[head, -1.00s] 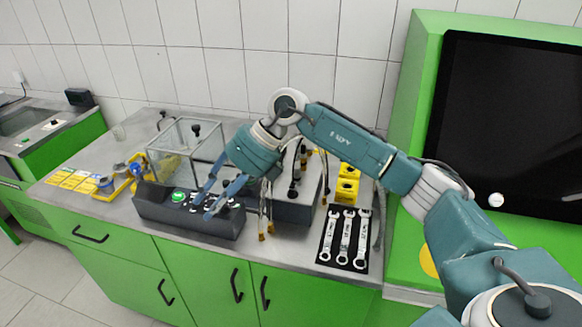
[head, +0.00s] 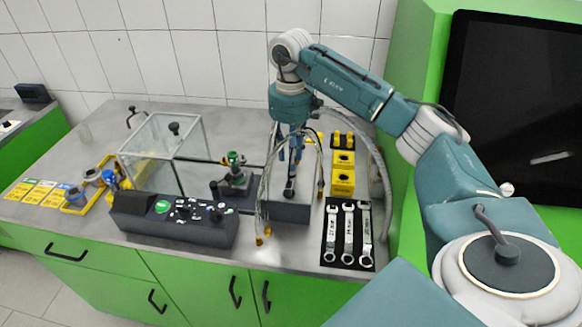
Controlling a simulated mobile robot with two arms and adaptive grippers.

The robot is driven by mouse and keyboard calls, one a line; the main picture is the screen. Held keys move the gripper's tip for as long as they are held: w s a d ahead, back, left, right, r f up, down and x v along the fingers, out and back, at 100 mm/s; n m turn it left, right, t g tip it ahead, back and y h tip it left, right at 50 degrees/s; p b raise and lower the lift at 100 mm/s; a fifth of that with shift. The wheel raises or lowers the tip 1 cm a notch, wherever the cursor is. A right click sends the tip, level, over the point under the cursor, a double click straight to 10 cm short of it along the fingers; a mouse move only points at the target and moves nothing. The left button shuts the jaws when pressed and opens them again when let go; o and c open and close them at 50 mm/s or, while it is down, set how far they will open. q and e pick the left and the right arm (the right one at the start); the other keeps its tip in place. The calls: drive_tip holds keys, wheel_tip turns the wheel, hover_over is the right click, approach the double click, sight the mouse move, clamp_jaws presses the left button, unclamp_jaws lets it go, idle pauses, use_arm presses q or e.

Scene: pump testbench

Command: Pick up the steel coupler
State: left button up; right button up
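Thin hoses (head: 266,185) with brass ends hang in front of the block and beside the gripper. My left gripper is out of view.
A control box (head: 180,222) with a green button stands left of the block. Behind it are a green-topped valve (head: 234,170) and a clear case (head: 150,150). Yellow holders (head: 343,180) and a black mat with wrenches (head: 348,235) lie to the right.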

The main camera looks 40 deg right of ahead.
drive_tip(key=f, duration=0.1)
drive_tip(key=f+p, duration=0.1)
drive_tip(key=f, duration=0.1)
drive_tip(key=shift+s+f, duration=0.15)
drive_tip(key=shift+s, duration=0.15)
drive_tip(key=shift+f, duration=0.2)
drive_tip(key=shift+w+f, duration=0.1)
drive_tip(key=shift+c, duration=1.3)
clamp_jaws()
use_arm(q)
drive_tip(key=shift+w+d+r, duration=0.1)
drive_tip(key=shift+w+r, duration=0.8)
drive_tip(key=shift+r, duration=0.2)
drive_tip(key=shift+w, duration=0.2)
